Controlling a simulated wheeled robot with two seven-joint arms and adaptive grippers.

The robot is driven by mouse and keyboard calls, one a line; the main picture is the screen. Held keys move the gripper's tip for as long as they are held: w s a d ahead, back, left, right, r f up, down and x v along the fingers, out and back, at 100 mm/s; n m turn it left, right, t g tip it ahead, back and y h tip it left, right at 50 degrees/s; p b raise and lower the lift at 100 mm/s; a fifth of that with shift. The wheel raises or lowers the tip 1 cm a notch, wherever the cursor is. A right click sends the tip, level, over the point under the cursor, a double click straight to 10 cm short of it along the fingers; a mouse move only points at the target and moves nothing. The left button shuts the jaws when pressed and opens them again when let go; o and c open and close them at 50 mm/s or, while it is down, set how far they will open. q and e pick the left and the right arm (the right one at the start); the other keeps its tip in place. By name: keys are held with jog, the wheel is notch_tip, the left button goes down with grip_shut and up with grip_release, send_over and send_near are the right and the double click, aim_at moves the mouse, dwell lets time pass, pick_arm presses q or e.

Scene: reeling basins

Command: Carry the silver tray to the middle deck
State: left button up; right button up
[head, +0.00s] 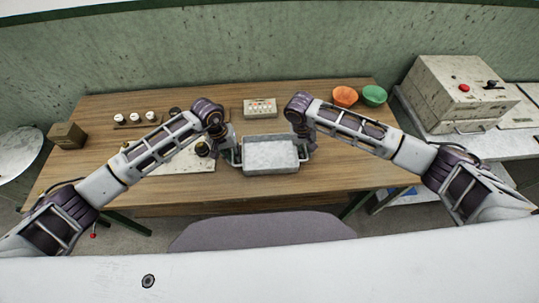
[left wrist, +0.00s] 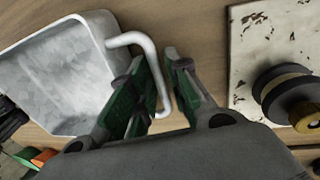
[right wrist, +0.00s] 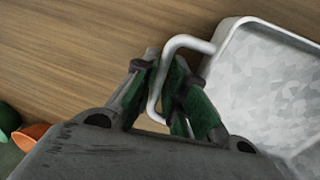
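The silver tray (head: 270,157) is a shallow rectangular metal pan with a bent-rod handle at each end. It is at the front middle of the wooden table; I cannot tell whether it touches the top. My left gripper (head: 233,157) has its green fingers close on either side of the left handle (left wrist: 153,60). My right gripper (head: 306,150) has its fingers around the right handle (right wrist: 187,42). Both grippers look shut on the handles. The tray appears level, and the part of it I see inside is empty. I cannot pick out a middle deck.
The wooden table (head: 100,180) has a control box (head: 260,108) behind the tray. Orange (head: 345,95) and green bowls (head: 374,95) stand at back right. A pale board (head: 190,162) with dark round parts lies left of the tray. A beige machine (head: 455,90) stands on the right bench. A chair (head: 262,232) is in front.

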pick_arm(q)
jog(key=shift+f, duration=0.15)
pick_arm(e)
jog(key=shift+f, duration=0.25)
pick_arm(q)
jog(key=shift+c, duration=0.3)
pick_arm(e)
jog(key=shift+c, duration=0.4)
pick_arm(q)
grip_shut()
pick_arm(e)
grip_shut()
